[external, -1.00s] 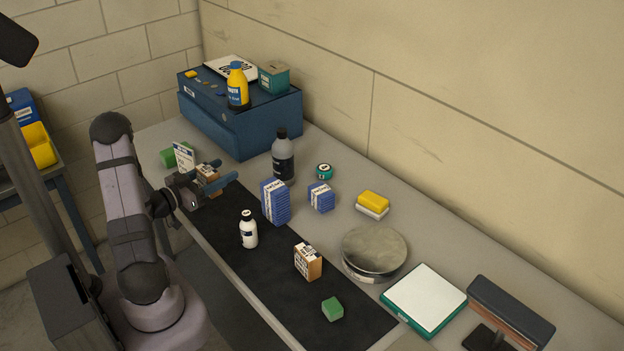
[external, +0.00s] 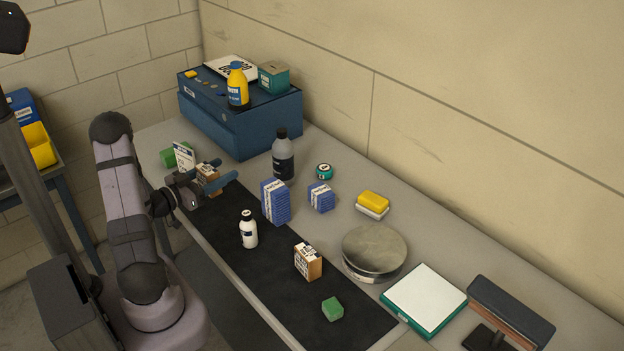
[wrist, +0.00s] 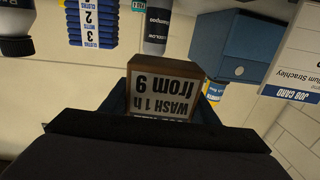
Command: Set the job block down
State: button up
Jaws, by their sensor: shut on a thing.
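The job block (external: 208,173) is a small brown wooden block with a white label. In the wrist view the block (wrist: 163,90) shows upside-down print reading "WASH 1 h from 9". My gripper (external: 222,179) is shut on it, with the blue fingers on either side. The block is at the far left end of the black mat (external: 285,265), near a white job card (external: 184,156). I cannot tell whether its underside touches the surface.
A similar labelled block (external: 308,261), a white bottle (external: 249,229) and a green block (external: 332,309) stand on the mat. Blue cloth stacks (external: 275,201) and a grey shampoo bottle (external: 283,157) are to the right. A blue case (external: 240,130) stands behind. Mat between gripper and white bottle is clear.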

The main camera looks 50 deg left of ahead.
aim_at(239, 211)
jog(key=shift+m+h, duration=0.5)
jog(key=shift+h, duration=0.3)
jog(key=d+f+p, duration=0.4)
jog(key=d+p, duration=0.1)
jog(key=d+f+p, duration=0.2)
jog(key=d, duration=0.1)
jog(key=shift+w+d+f, duration=0.15)
jog(key=shift+w, duration=0.2)
jog(key=shift+s+d+f, duration=0.1)
jog(key=shift+d+f, duration=0.15)
jog(key=shift+f, duration=0.05)
jog(key=shift+a+r, duration=0.25)
jog(key=shift+r, duration=0.3)
jog(key=shift+a+r, duration=0.25)
jog(key=shift+r, duration=0.3)
jog(key=shift+f, duration=0.15)
jog(key=shift+f+b, duration=1.85)
jog(key=shift+f, duration=0.55)
